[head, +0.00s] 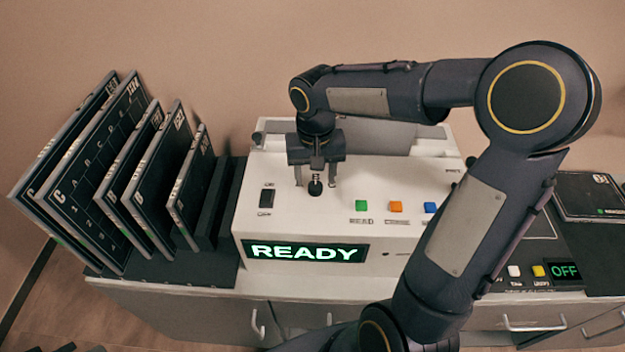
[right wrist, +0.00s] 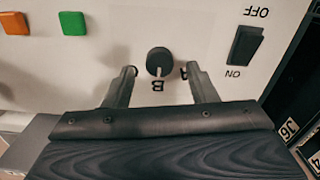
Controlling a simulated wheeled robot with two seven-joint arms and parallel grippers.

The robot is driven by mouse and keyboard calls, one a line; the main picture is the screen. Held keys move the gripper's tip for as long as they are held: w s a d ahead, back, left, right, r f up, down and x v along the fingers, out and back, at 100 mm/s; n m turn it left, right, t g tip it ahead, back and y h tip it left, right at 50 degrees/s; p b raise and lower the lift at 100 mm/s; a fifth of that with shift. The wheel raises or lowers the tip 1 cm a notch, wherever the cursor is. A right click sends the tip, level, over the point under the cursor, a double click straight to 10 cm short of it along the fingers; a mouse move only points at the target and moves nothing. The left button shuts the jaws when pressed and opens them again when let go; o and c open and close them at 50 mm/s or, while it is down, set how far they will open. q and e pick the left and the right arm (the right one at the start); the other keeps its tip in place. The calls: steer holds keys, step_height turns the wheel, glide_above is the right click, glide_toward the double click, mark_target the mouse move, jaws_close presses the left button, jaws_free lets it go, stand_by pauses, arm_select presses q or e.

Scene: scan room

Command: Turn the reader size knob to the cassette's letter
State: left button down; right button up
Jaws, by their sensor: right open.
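The reader (head: 400,180) is a white box with a lit READY display (head: 306,252). Its black round size knob (head: 315,187) shows in the head view below my right gripper (head: 316,178). In the right wrist view the knob (right wrist: 160,61) lies between the two fingertips of the right gripper (right wrist: 161,71). The gripper is open, with a gap on each side of the knob. A letter B is printed by the knob and an A is partly hidden by a finger. A faint mark on the knob seems to face B. My left gripper is out of view.
Several dark cassettes (head: 95,190) lean in a rack at left, some marked C. A black ON/OFF switch (head: 267,198) is left of the knob; green (head: 361,206), orange (head: 396,207) and blue buttons are right. Another dark cassette (head: 590,197) lies flat at far right.

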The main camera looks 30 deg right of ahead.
mark_target(315, 188)
steer(key=shift+f, duration=1.2)
steer(key=c, duration=1)
steer(key=shift+o, duration=0.2)
steer(key=shift+n, duration=0.3)
steer(key=n, duration=0.5)
steer(key=shift+p, duration=0.3)
steer(key=n+p, duration=0.1)
steer(key=n, duration=0.5)
steer(key=shift+n, duration=0.3)
